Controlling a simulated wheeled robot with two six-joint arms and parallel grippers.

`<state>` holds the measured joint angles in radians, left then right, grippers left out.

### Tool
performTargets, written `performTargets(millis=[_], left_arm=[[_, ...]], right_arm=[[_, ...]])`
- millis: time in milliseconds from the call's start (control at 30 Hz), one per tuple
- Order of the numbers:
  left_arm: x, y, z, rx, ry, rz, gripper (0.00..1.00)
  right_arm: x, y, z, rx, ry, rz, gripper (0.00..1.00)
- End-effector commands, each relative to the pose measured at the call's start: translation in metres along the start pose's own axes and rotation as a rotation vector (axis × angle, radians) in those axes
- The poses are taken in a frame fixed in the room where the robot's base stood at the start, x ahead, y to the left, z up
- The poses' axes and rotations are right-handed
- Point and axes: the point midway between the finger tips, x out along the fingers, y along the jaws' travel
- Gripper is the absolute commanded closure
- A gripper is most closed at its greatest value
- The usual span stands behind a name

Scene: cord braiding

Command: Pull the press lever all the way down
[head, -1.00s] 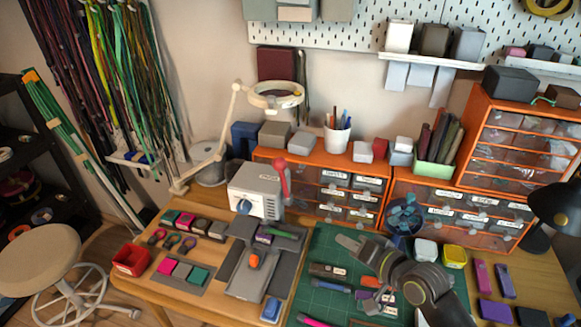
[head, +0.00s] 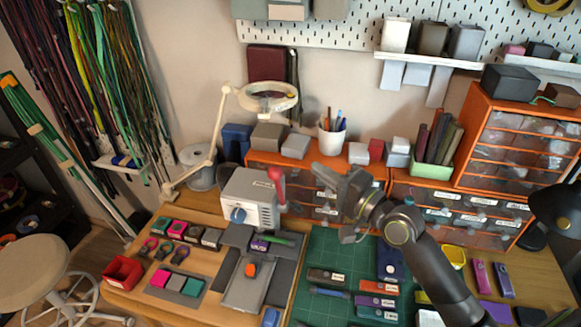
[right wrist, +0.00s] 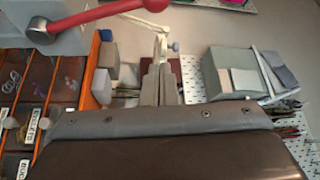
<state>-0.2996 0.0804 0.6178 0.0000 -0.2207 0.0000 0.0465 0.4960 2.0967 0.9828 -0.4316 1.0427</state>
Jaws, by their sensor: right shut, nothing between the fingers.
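The press (head: 252,200) is a grey box with a blue knob, standing at the back of the wooden table. Its red lever (head: 277,186) stands about upright on the press's right side, with a rounded red knob on top. My right gripper (head: 324,174) is shut and empty, in the air to the right of the lever and apart from it. In the right wrist view the lever (right wrist: 108,12) crosses the top left from its grey pivot, and my shut fingers (right wrist: 160,80) are below and right of it. My left gripper is not in view.
Orange drawer units (head: 420,205) stand behind and right of the press. A white ring lamp (head: 268,97) on a jointed arm rises behind it. A grey plate with a small orange piece (head: 251,269) lies in front. The green mat (head: 318,255) holds several small tools.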

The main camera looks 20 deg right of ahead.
Motion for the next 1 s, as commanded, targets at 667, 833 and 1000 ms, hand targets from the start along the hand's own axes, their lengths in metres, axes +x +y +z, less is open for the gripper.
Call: performTargets(millis=[667, 833, 1000], left_arm=[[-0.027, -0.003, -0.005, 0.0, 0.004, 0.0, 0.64], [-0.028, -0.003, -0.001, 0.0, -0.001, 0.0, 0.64], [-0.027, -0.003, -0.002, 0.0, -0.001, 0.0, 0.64]], right_arm=[[0.059, -0.001, 0.035, 0.0, 0.0, 0.001, 1.0], [0.058, 0.0, 0.038, -0.002, 0.0, 0.0, 1.0], [0.058, 0.0, 0.038, -0.002, 0.0, 0.001, 1.0]])
